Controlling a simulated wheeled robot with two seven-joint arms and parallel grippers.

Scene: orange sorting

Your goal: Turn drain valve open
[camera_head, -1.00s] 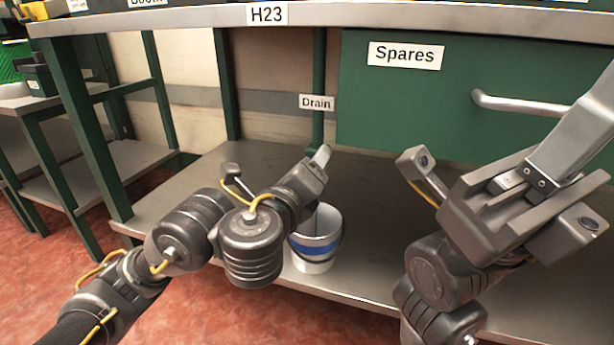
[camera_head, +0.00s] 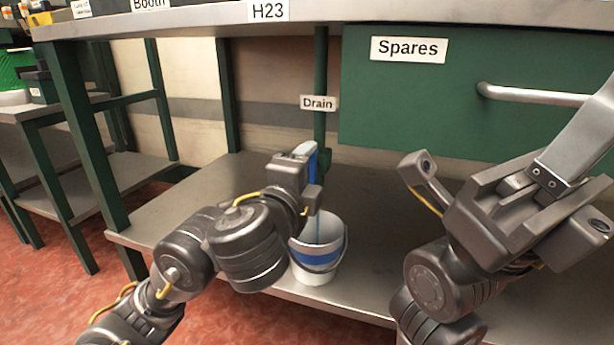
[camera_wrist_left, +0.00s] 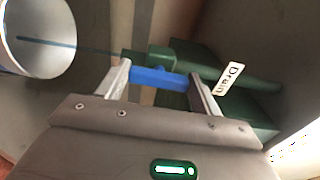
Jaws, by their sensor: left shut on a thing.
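The drain valve (camera_wrist_left: 155,55) is a green fitting on a green pipe. Its blue handle (camera_wrist_left: 158,77) lies between the fingers of my left gripper (camera_wrist_left: 160,82), which is shut on it. In the head view the left gripper (camera_head: 311,172) is at the pipe below the "Drain" label (camera_head: 318,103), and part of the blue handle (camera_head: 313,163) shows. A thin blue stream (camera_wrist_left: 75,46) runs from the valve into the white bucket (camera_wrist_left: 40,62). The bucket (camera_head: 316,278), with a blue band, stands upright on the lower shelf. My right gripper (camera_head: 575,140) is raised at the right; its jaw opening is unclear.
The lower shelf (camera_head: 185,215) has bare room left of the bucket. A green drawer marked "Spares" (camera_head: 408,110) with a grey handle (camera_head: 530,95) hangs at the right. The bench top (camera_head: 200,20) overhangs the valve.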

